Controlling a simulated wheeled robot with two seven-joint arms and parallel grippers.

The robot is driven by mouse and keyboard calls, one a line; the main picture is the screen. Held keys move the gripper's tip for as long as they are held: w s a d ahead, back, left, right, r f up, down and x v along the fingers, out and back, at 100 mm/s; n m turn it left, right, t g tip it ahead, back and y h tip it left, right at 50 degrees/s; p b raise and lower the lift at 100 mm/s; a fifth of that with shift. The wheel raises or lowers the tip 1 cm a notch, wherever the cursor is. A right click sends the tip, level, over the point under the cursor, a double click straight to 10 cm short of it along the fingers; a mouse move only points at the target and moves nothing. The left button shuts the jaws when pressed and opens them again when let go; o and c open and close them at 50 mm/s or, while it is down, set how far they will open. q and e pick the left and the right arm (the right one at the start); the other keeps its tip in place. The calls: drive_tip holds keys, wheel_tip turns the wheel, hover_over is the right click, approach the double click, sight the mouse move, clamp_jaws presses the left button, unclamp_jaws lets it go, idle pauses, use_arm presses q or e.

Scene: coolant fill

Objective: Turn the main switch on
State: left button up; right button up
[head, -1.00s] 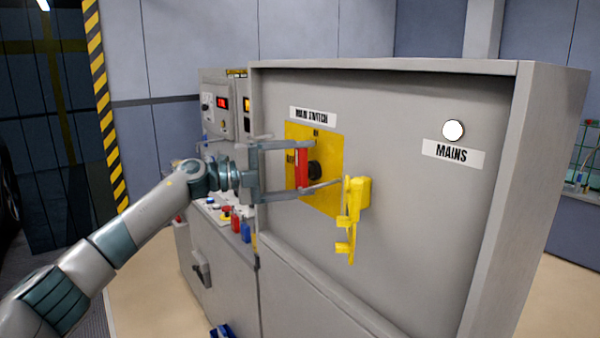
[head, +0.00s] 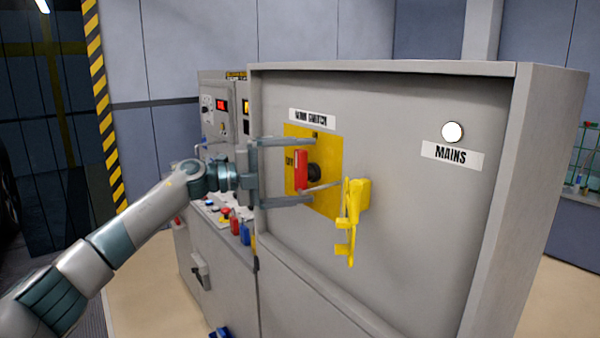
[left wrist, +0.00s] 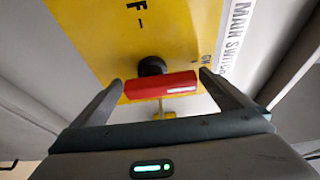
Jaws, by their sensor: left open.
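The main switch is a red handle (head: 301,171) on a black hub, mounted on a yellow plate (head: 328,150) under the MAIN SWITCH label (head: 312,117). The handle stands upright in the head view. My left gripper (head: 313,170) is open, with one finger above the handle and one below it. In the left wrist view the red handle (left wrist: 160,86) lies crosswise between the fingertips of my left gripper (left wrist: 161,82), close to both, with small gaps. A round white MAINS lamp (head: 453,131) sits at the panel's upper right. My right gripper is out of view.
A yellow bracket (head: 352,208) sticks out of the grey panel just right of the lower finger, with a thin rod beside it reaching toward the handle. A bench with red and blue items (head: 235,225) lies left of the cabinet, below my left wrist.

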use_arm(q)
drive_tip(key=shift+a, duration=0.15)
drive_tip(key=shift+s+a+b, duration=0.15)
drive_tip(key=shift+a+b, duration=0.2)
drive_tip(key=shift+a, duration=0.2)
drive_tip(key=b+v, duration=0.5)
drive_tip(key=v, duration=1.1)
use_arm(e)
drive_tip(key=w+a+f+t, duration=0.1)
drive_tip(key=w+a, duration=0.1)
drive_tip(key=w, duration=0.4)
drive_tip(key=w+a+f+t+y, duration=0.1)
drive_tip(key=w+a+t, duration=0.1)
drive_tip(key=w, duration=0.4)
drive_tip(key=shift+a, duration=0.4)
use_arm(q)
drive_tip(key=shift+s+r, duration=0.1)
drive_tip(key=shift+s, duration=0.05)
